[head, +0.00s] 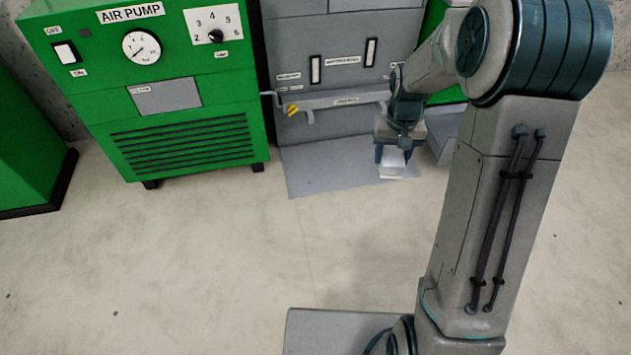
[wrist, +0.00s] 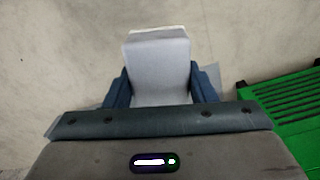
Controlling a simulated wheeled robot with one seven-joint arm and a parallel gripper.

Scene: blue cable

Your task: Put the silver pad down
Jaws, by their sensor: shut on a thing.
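The silver pad (wrist: 160,70) is a pale grey block held between the two blue fingers of my gripper (wrist: 158,88) in the wrist view. In the head view my gripper (head: 393,158) points down in front of the grey cabinet, with the pad (head: 393,165) showing as a small light block between the fingers. My gripper is shut on the pad. The pad appears above a grey floor plate (head: 315,170); I cannot tell whether it touches anything below.
A green air pump (head: 185,100) with a gauge and dial stands to the left. A grey box (head: 444,148) stands right of my gripper. The concrete floor (head: 200,260) in front is clear.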

